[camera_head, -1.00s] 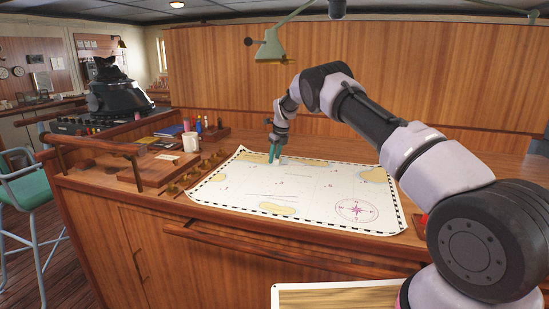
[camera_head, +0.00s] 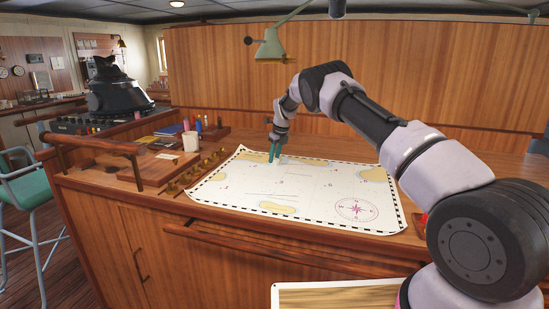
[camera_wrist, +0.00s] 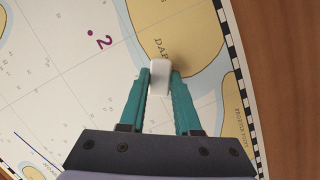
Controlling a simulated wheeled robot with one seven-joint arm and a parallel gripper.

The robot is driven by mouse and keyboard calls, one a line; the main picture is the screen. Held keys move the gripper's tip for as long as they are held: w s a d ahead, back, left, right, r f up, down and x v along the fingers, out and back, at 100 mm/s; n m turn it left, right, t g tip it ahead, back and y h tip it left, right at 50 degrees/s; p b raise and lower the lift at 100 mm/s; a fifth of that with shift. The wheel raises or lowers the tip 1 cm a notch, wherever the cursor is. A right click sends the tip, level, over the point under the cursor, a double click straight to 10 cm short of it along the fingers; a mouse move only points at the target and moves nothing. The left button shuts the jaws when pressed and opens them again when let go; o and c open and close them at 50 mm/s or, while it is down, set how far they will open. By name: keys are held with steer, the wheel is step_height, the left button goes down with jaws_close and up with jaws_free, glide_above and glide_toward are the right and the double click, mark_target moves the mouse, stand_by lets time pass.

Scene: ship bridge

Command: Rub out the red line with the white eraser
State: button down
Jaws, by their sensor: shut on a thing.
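The white eraser (camera_wrist: 159,78) is a small block between the teal fingertips of my gripper (camera_wrist: 160,80) in the wrist view. My gripper is shut on it. In the head view my gripper (camera_head: 274,156) points down at the far left part of the paper chart (camera_head: 320,190). The eraser is over or on the chart (camera_wrist: 60,75), by a tan land patch (camera_wrist: 190,35); I cannot tell whether it touches the paper. I make out no red line in either current view.
A green lamp (camera_head: 270,48) hangs above. The chart's right part, with a compass rose (camera_head: 356,209), is clear.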

mark_target(290, 164)
stand_by(0.3)
steer(key=shift+s+d+f, duration=0.1)
steer(key=shift+s+d, duration=0.05)
steer(key=shift+d, duration=1.1)
steer(key=shift+d, duration=0.15)
steer(key=shift+s+d, duration=0.1)
steer(key=shift+d, duration=1)
steer(key=shift+d, duration=0.1)
steer(key=shift+s+d, duration=0.1)
steer(key=shift+d, duration=1.1)
steer(key=shift+s+d, duration=0.1)
steer(key=shift+d, duration=1.1)
steer(key=shift+d, duration=0.1)
